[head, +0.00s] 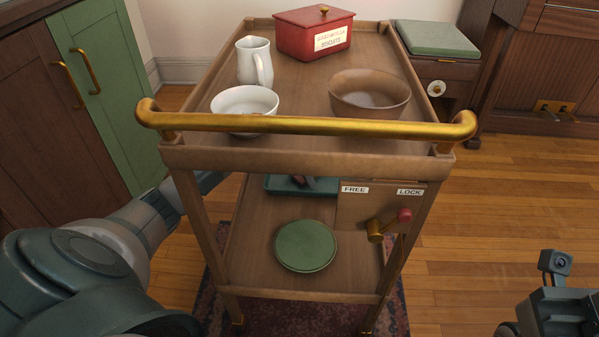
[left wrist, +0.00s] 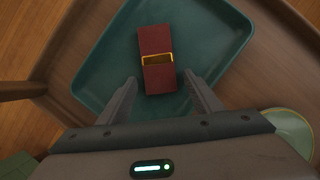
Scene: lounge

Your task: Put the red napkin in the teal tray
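The teal tray (left wrist: 98,70) is on the cart's lower shelf. In the head view the tray (head: 275,188) shows only partly below the upper shelf. The red napkin (left wrist: 155,40), folded with a gold-edged band, appears to lie inside the tray in the left wrist view. My left gripper (left wrist: 161,80) is over the tray, open, with a finger on each side of the napkin's near end and gaps between. In the head view it is mostly hidden under the upper shelf. My right gripper's body (head: 565,310) is at the lower right; its fingers are out of frame.
A round green lid or plate (head: 306,246) sits on the lower shelf. A FREE/LOCK panel with a red-knobbed lever (head: 385,226) is at the right. The upper shelf holds a jug (head: 254,62), white bowl (head: 245,103), brown bowl (head: 369,95) and red box (head: 313,35). A brass rail (head: 300,125) crosses the front.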

